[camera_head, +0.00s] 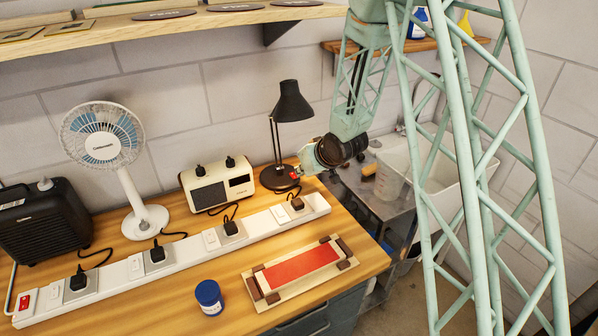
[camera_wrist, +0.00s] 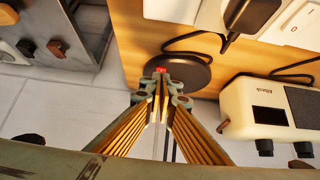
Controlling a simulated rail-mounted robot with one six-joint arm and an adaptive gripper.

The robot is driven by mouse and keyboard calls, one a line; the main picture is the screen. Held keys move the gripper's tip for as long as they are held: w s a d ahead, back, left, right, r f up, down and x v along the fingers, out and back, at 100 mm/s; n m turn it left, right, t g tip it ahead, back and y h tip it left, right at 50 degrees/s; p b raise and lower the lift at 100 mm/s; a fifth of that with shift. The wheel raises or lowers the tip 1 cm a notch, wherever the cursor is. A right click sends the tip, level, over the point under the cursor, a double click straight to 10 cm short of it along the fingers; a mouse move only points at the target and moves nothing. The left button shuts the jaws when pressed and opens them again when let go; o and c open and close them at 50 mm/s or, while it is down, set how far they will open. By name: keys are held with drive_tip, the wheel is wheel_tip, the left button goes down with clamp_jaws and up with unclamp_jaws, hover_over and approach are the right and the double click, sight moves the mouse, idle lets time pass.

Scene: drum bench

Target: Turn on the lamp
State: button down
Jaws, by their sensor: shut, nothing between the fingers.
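The black desk lamp (camera_head: 291,103) stands at the back right of the wooden bench, its shade up on thin rods above a round base (camera_head: 272,180). No glow shows from it. In the wrist view the round base (camera_wrist: 190,74) carries a small red button (camera_wrist: 161,70) at its edge. My gripper (camera_wrist: 161,94) is shut and empty, its fingertips just short of the button in the picture. I cannot tell whether they touch it. In the head view my gripper (camera_head: 301,168) reaches in from the right beside the base.
A white power strip (camera_head: 185,256) with plugs and switches runs along the bench. A cream radio (camera_head: 217,185) stands left of the lamp, then a fan (camera_head: 103,148) and a black heater-like box (camera_head: 42,222).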

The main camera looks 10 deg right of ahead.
drive_tip(key=v, duration=0.6)
drive_tip(key=shift+s+f+p, duration=0.25)
drive_tip(key=shift+s+p, duration=0.05)
drive_tip(key=shift+p, duration=0.15)
drive_tip(key=shift+d, duration=0.1)
drive_tip(key=s+d+r+m+g+h+b, duration=0.15)
drive_tip(key=s+d+r, duration=0.25)
drive_tip(key=s+r, duration=0.6)
drive_tip(key=s+d+r+m+h, duration=0.15)
drive_tip(key=s+d+r, duration=0.25)
drive_tip(key=s+r, duration=0.55)
drive_tip(key=s+a+r+g, duration=0.1)
drive_tip(key=s+r, duration=0.1)
drive_tip(key=s, duration=0.9)
drive_tip(key=s+a+r+b, duration=0.1)
drive_tip(key=s+r, duration=0.2)
drive_tip(key=s, duration=0.8)
drive_tip(key=s+a+r+g, duration=0.1)
drive_tip(key=s+r, duration=0.1)
drive_tip(key=s, duration=1)
drive_tip(key=shift+a+r+m+g+b, duration=0.15)
drive_tip(key=shift+r+m+g+b, duration=0.15)
drive_tip(key=shift+r+m+g, duration=0.1)
